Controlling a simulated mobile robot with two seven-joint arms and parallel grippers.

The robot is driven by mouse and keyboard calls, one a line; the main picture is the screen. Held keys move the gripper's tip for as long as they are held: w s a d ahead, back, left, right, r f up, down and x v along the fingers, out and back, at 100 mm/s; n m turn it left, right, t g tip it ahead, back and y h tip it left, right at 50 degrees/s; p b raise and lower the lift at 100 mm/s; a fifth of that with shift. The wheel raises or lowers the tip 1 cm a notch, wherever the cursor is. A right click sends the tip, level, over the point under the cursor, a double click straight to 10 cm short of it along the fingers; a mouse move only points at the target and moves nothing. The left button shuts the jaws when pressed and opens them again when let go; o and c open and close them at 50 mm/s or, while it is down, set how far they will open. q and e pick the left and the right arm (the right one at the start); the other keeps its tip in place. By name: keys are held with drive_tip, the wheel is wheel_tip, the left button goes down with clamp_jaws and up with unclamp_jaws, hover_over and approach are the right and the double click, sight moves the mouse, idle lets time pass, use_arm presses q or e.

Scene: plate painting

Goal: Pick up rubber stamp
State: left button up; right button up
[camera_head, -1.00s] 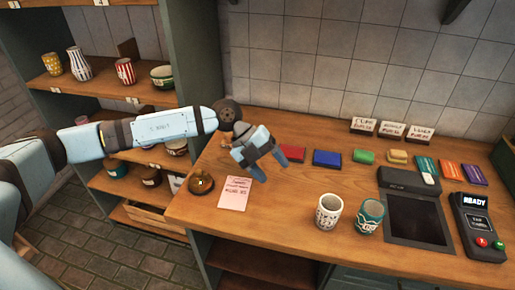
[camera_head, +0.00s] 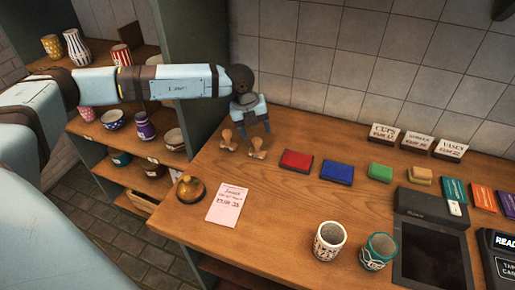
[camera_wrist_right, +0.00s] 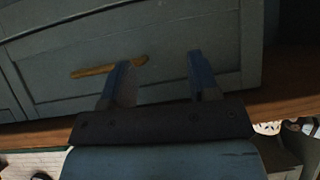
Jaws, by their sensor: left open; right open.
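Two rubber stamps with wooden handles stand on the counter. The left stamp (camera_head: 228,141) and the right stamp (camera_head: 257,149) are close together at the counter's left end. My left gripper (camera_head: 255,132) is open, with its fingers pointing down just behind and above the stamps. It appears empty, and I cannot tell its exact height above the counter. My right gripper (camera_wrist_right: 162,80) is open and empty in the right wrist view, in front of a grey-blue panelled front with a brass-coloured handle (camera_wrist_right: 108,67). The right gripper is not in the head view.
On the counter (camera_head: 290,200) are a red pad (camera_head: 296,161), a blue pad (camera_head: 337,173), a green pad (camera_head: 380,172), a bell (camera_head: 190,188), a pink note (camera_head: 227,206), a white cup (camera_head: 329,241) and a teal cup (camera_head: 377,251). Shelves with pottery stand at left.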

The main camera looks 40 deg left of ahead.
sight(256, 138)
use_arm(q)
drive_tip(key=shift+a+p+x, duration=0.2)
drive_tip(key=shift+p+x, duration=0.05)
drive_tip(key=shift+x, duration=1.2)
drive_tip(key=shift+a+p+x, duration=0.2)
drive_tip(key=shift+x, duration=1.25)
drive_tip(key=shift+s, duration=0.2)
drive_tip(key=c, duration=1)
